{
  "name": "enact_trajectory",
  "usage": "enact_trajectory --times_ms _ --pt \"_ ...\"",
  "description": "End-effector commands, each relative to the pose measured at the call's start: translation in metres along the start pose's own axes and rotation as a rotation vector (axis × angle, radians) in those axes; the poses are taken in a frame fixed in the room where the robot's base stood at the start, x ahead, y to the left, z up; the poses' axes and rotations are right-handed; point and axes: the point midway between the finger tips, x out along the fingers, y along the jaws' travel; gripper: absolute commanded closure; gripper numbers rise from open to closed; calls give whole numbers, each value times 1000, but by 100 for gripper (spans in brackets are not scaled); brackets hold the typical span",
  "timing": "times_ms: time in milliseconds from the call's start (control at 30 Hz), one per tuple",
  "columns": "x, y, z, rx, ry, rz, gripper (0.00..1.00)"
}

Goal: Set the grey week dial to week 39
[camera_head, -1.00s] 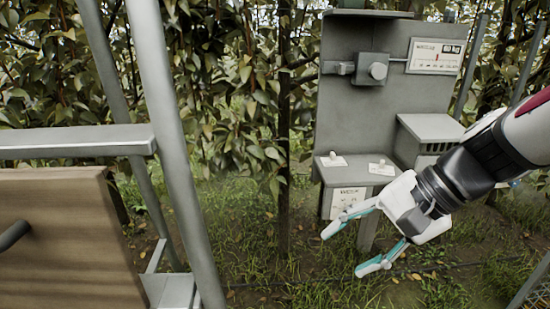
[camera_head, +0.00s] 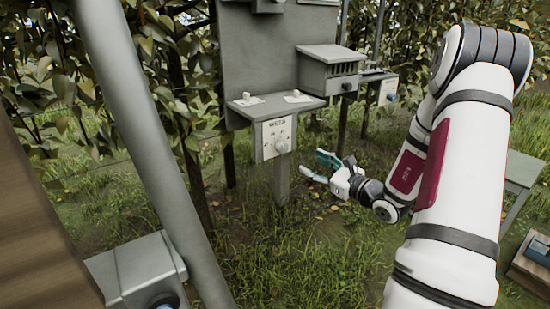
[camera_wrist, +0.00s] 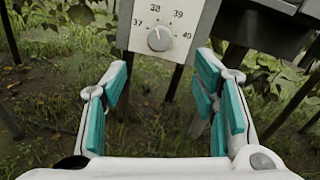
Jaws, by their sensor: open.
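The grey week dial (camera_wrist: 160,38) is a round knob on a pale plate (camera_wrist: 178,16) marked 37, 38, 39 and 40. Its small mark seems to point up, near 38; the exact setting is hard to tell. In the head view the dial (camera_head: 283,146) sits low on the plate below a grey shelf. My gripper (camera_wrist: 163,75) is open and empty, its teal-padded fingers to either side below the dial in the wrist view, apart from it. In the head view my gripper (camera_head: 313,165) is to the right of the dial's plate.
The grey shelf (camera_head: 262,110) bears two small cards with pale knobs. A louvred grey box (camera_head: 330,65) and another box with a blue knob (camera_head: 390,97) stand to the right. A grey post (camera_head: 281,183) holds up the shelf. Grass lies in front.

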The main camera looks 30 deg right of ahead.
Motion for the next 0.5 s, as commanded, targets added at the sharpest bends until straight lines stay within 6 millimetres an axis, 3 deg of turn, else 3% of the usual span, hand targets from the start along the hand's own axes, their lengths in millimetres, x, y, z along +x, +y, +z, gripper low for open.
enact_trajectory --times_ms 167,500 --pt "18 0 0 -1 -1 0 46" --pt "83 1 0 -2 -3 2 46"
